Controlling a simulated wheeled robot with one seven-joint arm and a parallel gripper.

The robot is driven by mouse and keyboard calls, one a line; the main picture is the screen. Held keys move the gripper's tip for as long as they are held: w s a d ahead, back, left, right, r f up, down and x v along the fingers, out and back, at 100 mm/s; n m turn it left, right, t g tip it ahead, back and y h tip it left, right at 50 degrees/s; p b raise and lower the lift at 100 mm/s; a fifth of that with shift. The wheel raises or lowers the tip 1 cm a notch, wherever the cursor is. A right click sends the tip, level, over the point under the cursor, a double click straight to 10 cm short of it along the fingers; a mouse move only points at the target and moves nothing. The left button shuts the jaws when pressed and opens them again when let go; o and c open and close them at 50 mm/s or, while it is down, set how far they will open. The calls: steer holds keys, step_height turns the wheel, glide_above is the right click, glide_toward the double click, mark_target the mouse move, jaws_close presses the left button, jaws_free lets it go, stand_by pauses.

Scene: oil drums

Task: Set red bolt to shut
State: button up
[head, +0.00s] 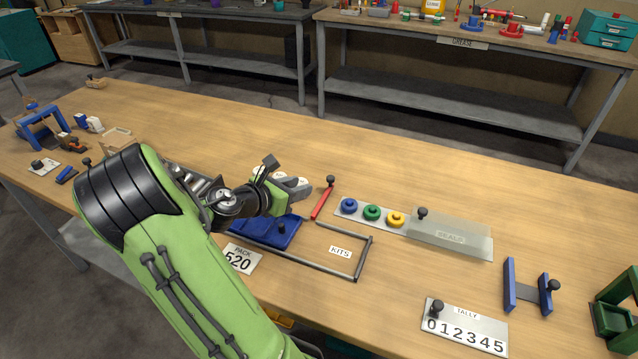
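A slim red bar (321,203) with a black knob at its far end lies on the wooden table, by the back left corner of the KITS frame (362,257). It is the clearest red piece that could be the bolt; from this view I cannot tell whether it stands open or shut. My gripper (301,188) is just left of the bar, above the table, with its grey fingers pointing right. They look close to the bar but apart from it. I see nothing held, and the gap between the fingers cannot be made out.
A blue pad (268,233) lies below my gripper. Right of the bar is a plate with blue, green and yellow rings (372,212) and a clear cover (455,238). A TALLY plate (465,327) and blue bracket (510,285) stand front right. The table behind is clear.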

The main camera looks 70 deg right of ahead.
mark_target(330, 178)
steer(key=b+x, duration=0.2)
steer(key=x, duration=0.9)
steer(key=shift+s+d+f+b, duration=0.15)
steer(key=shift+f+b, duration=0.1)
steer(key=shift+b, duration=0.15)
steer(key=shift+c, duration=0.5)
jaws_close()
